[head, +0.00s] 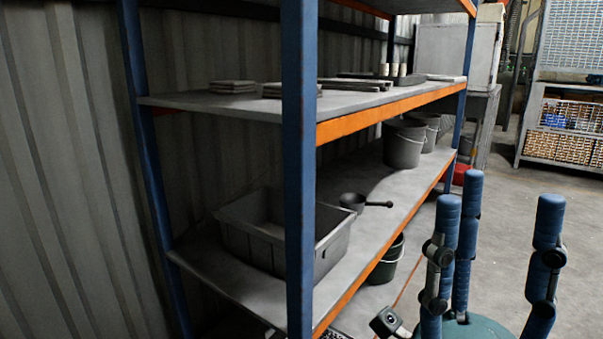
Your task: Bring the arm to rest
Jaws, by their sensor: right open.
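My right gripper (387,322) shows only in part at the bottom edge, just right of the front shelf post. Its grey housing shows, and it is apart from the shelves. The picture cuts off most of it, so its fingers are hard to make out; it is open, and I see nothing held. Blue arm links with grey joints of mine (466,245) stand upright at the lower right. My left gripper is not in view.
A blue-and-orange rack (299,160) stands close on the left. Its lower shelf holds a grey bin (265,250), a dark ladle (354,202) and buckets (403,145). Another bucket (387,262) stands underneath. Open floor (500,210) lies right; a crate rack (565,130) stands behind.

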